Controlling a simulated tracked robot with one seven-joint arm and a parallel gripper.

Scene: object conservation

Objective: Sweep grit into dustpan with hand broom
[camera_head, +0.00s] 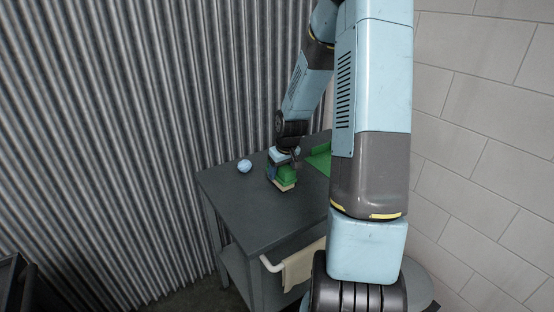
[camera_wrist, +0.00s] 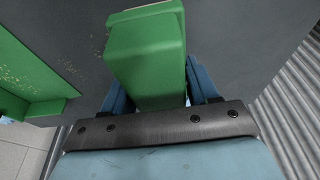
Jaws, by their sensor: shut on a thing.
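My gripper (camera_head: 283,165) is low over the dark table, its blue fingers shut on the green hand broom (camera_head: 288,174). Pale bristles show under the broom, at or close to the tabletop; contact is unclear. In the wrist view the green broom (camera_wrist: 147,60) sits between the two fingers. The green dustpan (camera_head: 319,160) lies to the right of the broom, partly hidden behind my arm. In the wrist view the dustpan (camera_wrist: 30,75) is at the left, with pale specks on it. Grit (camera_wrist: 70,68) lies scattered on the table between dustpan and broom.
A light blue ball (camera_head: 244,166) rests on the table (camera_head: 236,205) left of the broom. Corrugated metal stands behind, a block wall at right. The table's front left is clear.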

